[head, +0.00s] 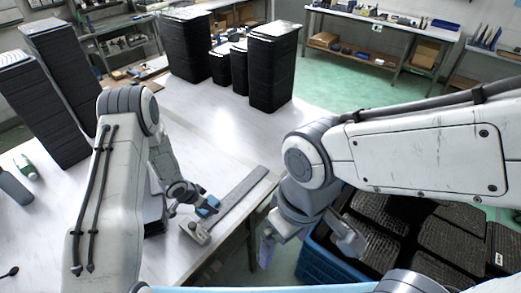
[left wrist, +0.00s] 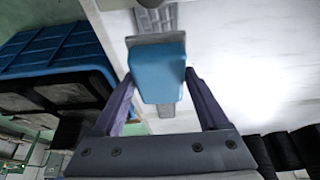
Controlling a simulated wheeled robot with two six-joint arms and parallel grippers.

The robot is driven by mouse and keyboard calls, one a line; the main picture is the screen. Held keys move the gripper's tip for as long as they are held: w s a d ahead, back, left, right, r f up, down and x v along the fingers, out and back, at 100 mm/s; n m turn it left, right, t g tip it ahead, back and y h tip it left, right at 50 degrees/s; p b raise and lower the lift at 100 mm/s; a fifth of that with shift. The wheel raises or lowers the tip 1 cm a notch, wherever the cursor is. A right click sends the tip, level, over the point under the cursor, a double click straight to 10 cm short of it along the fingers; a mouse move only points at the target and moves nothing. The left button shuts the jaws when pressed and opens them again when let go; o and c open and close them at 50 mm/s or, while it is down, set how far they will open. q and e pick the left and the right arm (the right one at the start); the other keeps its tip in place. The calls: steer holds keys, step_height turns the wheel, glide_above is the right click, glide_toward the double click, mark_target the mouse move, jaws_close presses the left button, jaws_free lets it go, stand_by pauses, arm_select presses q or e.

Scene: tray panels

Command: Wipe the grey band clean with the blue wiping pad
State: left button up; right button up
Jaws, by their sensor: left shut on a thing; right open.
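The blue wiping pad (head: 207,206) is held by my left gripper (head: 195,201) over the grey band (head: 240,194). In the left wrist view the blue pad (left wrist: 158,75) sits between the two fingers of the left gripper (left wrist: 160,80), with a grey plate along its far edge. The grey band (left wrist: 155,18) shows beyond the pad and a little on the near side; the pad hides its middle. I cannot tell whether the pad touches the band. My right gripper (head: 307,241) is open and empty, off the table's right edge.
A small light-grey block (head: 195,232) stands at the band's near end. A blue crate (head: 325,262) with black panels stands below the table at right. Tall black stacks (head: 272,70) stand at the table's back. The white table (head: 205,130) is clear between.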

arm_select(q)
steer(key=shift+r+p, duration=0.6)
steer(key=shift+r, duration=0.35)
